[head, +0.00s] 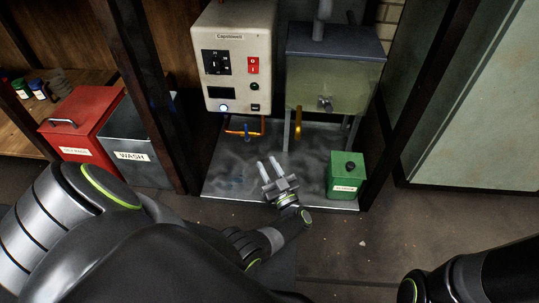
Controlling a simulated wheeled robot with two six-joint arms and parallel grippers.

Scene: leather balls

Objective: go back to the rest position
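My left gripper (269,167) is near the middle of the head view, its two light fingers pointing up and away over the dark metal tray (218,190). The fingers are apart with a gap between them, and nothing shows between them. My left arm reaches in from the lower left to it. At the lower right, part of my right arm (470,277) shows, but its gripper is out of view.
Beyond the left gripper stand a cream control box (238,30) and a glass-fronted tank (330,80). A green box (346,176) stands to its right. A red bin (80,122) and a grey WASH bin (133,150) stand left. Dark posts flank the tray.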

